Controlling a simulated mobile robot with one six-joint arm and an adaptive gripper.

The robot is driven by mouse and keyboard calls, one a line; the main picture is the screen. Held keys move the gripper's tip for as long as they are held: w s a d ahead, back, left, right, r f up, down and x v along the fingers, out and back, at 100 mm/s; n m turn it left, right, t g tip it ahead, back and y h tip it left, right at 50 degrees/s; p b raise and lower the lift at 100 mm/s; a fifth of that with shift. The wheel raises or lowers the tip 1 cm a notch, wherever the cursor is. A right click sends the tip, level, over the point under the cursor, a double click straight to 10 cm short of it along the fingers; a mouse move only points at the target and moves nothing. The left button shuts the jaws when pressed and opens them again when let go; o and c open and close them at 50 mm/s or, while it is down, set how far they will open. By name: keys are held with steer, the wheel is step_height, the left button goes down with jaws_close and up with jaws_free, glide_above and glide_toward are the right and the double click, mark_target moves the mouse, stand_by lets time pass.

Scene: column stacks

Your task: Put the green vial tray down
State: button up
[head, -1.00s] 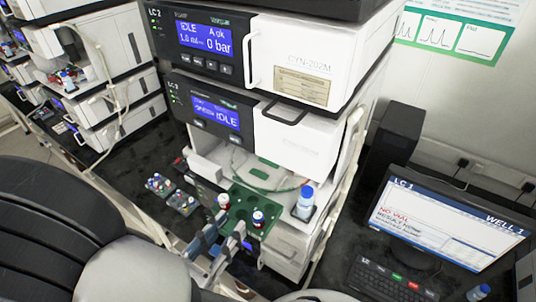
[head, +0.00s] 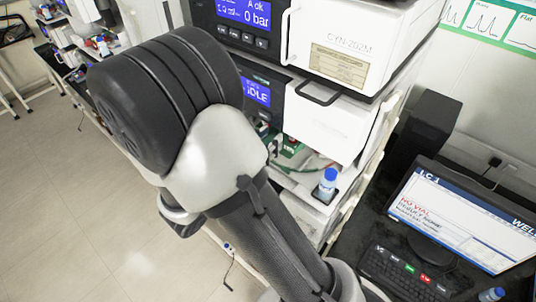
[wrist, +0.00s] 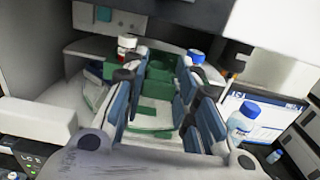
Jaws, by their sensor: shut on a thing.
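The green vial tray (wrist: 160,68) is between my gripper's fingers, inside the open bay of the lower LC unit. A round white plate (wrist: 90,95) lies around and below the tray. I cannot tell whether the tray touches it. In the head view my arm covers the gripper and most of the tray; a green part (head: 291,149) shows behind the arm.
A blue-capped bottle (head: 328,181) stands at the right of the bay, close to my gripper's right side in the wrist view (wrist: 243,120). A white panel (head: 325,125) overhangs the bay. A monitor (head: 465,205) and keyboard (head: 405,272) stand at the right.

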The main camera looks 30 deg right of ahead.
steer(key=shift+w+d, duration=0.6)
step_height(320, 180, down, 7)
steer(key=shift+r+b, duration=0.15)
steer(key=shift+b, duration=0.4)
steer(key=shift+w, duration=0.2)
steer(key=shift+d, duration=0.1)
steer(key=shift+f+b, duration=0.5)
steer(key=shift+f, duration=0.3)
steer(key=o, duration=1.1)
steer(key=shift+r, duration=0.1)
